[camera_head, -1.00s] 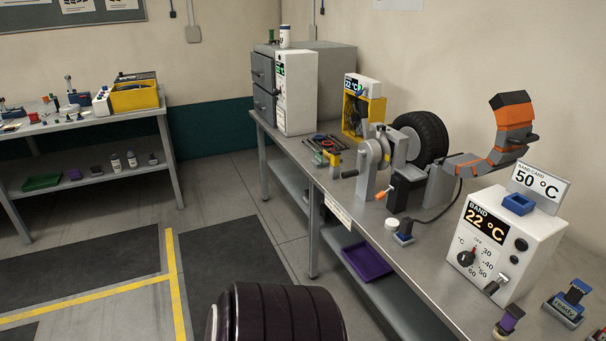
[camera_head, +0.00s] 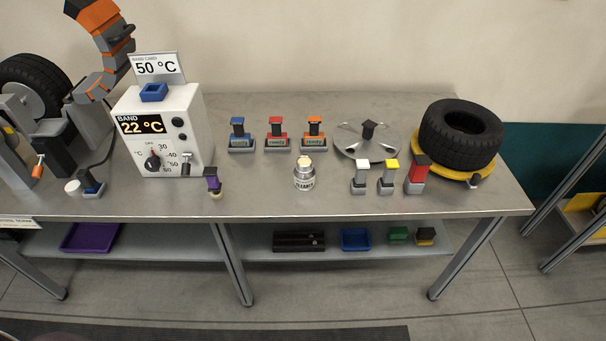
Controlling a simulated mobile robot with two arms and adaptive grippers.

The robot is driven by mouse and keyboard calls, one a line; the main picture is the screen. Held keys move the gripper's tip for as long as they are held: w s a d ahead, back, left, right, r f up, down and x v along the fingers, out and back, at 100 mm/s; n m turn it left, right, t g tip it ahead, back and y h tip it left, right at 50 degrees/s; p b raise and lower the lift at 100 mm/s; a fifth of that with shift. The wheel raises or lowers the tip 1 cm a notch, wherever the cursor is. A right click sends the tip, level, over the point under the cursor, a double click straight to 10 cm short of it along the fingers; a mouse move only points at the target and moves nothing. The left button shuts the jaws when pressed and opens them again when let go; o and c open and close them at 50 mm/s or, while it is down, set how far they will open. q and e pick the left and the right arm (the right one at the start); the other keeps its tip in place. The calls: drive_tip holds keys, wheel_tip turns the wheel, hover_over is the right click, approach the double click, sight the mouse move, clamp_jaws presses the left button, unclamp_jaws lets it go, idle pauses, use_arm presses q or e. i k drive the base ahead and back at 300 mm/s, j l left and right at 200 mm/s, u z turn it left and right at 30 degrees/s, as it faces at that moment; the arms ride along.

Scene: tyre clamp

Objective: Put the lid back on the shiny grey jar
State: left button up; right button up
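A shiny grey jar (camera_head: 304,178) labelled CLEANER stands upright near the front edge of the bench, right of the control box. A small cream-coloured piece shows at its top; I cannot tell whether this is its contents, a brush or a stopper. A small white round piece (camera_head: 73,187) lies at the bench front on the left; it may be a lid, but I cannot tell. Neither of my grippers is in view.
The control box (camera_head: 190,117) reads 22 °C. Several coloured-handled pieces stand around the jar, with a silver disc (camera_head: 352,151) behind right. A tyre (camera_head: 440,133) lies on a yellow ring at the right. Bare bench (camera_head: 262,203) lies left of the jar.

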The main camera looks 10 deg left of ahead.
sight(304, 172)
drive_tip(key=u, duration=1.9)
drive_tip(key=z, duration=1.5)
drive_tip(key=i+j+u, duration=0.2)
drive_tip(key=j, duration=0.2)
drive_tip(key=i+j+u, duration=0.15)
drive_tip(key=j, duration=0.3)
drive_tip(key=i+j+u, duration=0.2)
drive_tip(key=j, duration=0.15)
drive_tip(key=i+j+u, duration=0.15)
drive_tip(key=i+j, duration=0.1)
drive_tip(key=j, duration=0.1)
